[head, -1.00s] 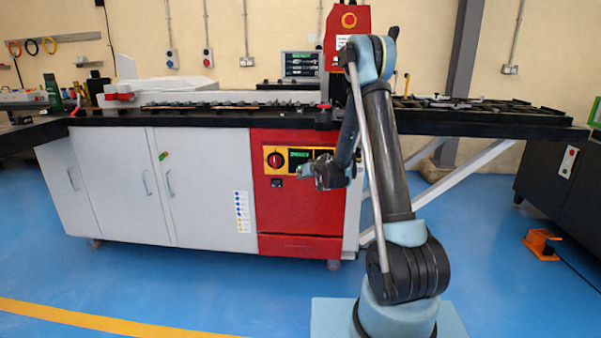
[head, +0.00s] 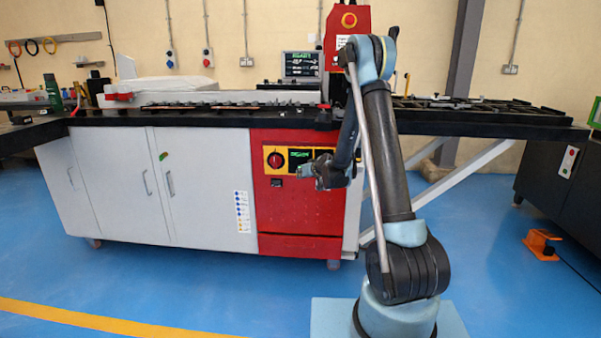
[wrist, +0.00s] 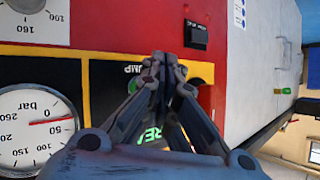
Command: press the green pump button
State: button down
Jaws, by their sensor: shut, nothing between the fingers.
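My gripper (wrist: 163,64) is shut and empty, with its fingertips together at the yellow-edged control panel (wrist: 106,82). In the head view, my gripper (head: 302,171) is in front of the red cabinet (head: 295,215), at the panel's lower edge. A pump label (wrist: 133,69), partly covered, sits beside the fingertips in the wrist view. A lit green display (wrist: 152,135) shows partly behind the fingers.
A red rotary knob (head: 275,160) is left of the display. A black rocker switch (wrist: 196,35) and a pressure gauge (wrist: 28,145) flank the panel in the wrist view. Grey cabinet doors (head: 195,185) stand to the left. The blue floor in front is clear.

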jog(key=shift+w, duration=0.15)
jog(key=shift+w, duration=0.25)
jog(key=shift+w, duration=0.45)
dwell(1.0)
jog(key=shift+s, duration=0.9)
jog(key=s, duration=0.5)
dwell(0.5)
jog(key=shift+r, duration=0.15)
dwell(0.4)
